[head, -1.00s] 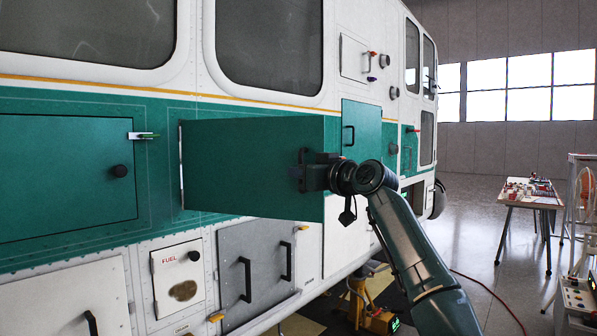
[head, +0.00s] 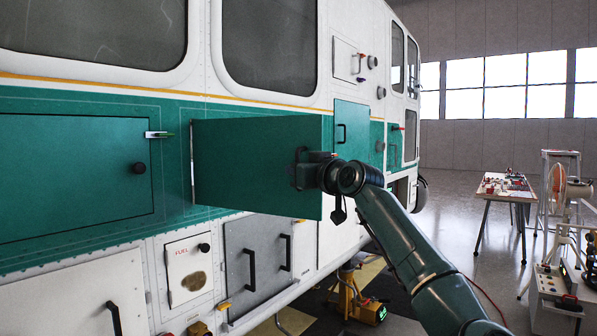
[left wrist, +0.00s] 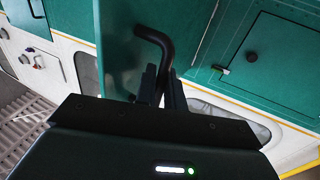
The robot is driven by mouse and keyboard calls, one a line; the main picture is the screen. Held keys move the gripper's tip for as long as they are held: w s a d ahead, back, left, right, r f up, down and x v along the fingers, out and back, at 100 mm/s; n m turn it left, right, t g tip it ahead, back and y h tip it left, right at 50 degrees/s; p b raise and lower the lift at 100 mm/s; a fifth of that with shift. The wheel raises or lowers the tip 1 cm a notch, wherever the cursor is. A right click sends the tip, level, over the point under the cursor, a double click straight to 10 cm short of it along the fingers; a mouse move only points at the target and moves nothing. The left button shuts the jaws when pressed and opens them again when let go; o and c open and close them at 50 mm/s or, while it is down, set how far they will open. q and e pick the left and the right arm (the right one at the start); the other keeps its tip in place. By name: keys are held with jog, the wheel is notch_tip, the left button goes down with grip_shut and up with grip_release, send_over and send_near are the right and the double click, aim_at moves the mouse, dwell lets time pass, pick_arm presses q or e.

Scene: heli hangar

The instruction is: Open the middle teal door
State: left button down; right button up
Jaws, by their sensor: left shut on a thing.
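The middle teal door (head: 250,165) stands swung out from the helicopter's side, with its hinge edge at the left. Its black bar handle (head: 299,160) is near the free edge. My left gripper (head: 301,172) is shut on this handle, and its arm comes in from the lower right of the picture. In the left wrist view, the fingers (left wrist: 160,88) close around the bent black handle (left wrist: 157,42) beside the teal door panel (left wrist: 122,45). The compartment behind the door is hidden in the head view. My right gripper is not in view.
A shut teal door (head: 72,170) with a knob and latch is at the left; a smaller teal door (head: 351,130) is beyond. Below are a FUEL panel (head: 188,262) and a grey panel (head: 258,265). A worktable (head: 492,191) and cart stand right. Floor between is open.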

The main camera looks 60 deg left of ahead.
pick_arm(q)
jog(key=shift+s+r, duration=0.1)
jog(key=shift+r, duration=0.05)
jog(key=c, duration=1.6)
grip_release()
jog(key=shift+a, duration=0.15)
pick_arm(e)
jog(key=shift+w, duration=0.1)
